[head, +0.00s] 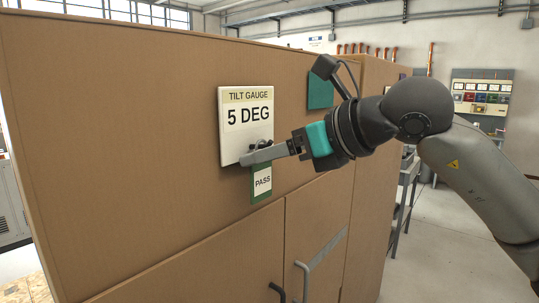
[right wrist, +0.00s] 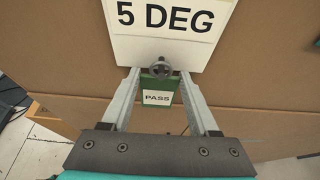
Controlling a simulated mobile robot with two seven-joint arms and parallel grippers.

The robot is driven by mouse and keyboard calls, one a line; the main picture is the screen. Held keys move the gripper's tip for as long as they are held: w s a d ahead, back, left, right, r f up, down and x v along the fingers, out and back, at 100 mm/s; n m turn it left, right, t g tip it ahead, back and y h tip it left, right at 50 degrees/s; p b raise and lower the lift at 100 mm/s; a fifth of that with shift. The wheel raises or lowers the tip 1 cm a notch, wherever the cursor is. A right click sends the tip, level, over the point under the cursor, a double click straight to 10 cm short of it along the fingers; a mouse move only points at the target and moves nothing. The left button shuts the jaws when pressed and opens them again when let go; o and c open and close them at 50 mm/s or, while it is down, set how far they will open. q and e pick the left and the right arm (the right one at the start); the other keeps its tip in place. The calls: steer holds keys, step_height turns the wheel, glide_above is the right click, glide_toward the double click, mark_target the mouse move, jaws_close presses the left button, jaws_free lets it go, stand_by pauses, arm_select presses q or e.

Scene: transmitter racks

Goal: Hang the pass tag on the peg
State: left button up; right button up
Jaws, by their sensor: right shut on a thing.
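The pass tag (head: 262,182) is a small green card with a white PASS label; it also shows in the right wrist view (right wrist: 158,88). My right gripper (head: 250,157) is shut on the tag, with a finger at each side of it in the right wrist view (right wrist: 157,85). A dark round peg (right wrist: 161,68) sticks out at the lower edge of the white TILT GAUGE 5 DEG plate (head: 246,110). The tag's top edge is right at the peg. I cannot tell whether the peg passes through the tag. My left gripper is not in view.
The plate is on a large brown cabinet (head: 130,130) with door handles (head: 303,278) below. A teal panel (head: 320,92) is to the right of the plate. A bench (head: 407,190) and clear floor (head: 440,260) lie right of the cabinet.

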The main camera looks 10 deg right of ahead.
steer(key=o, duration=1.4)
steer(key=b+v, duration=0.1)
steer(key=v, duration=1.4)
steer(key=shift+s+r, duration=0.1)
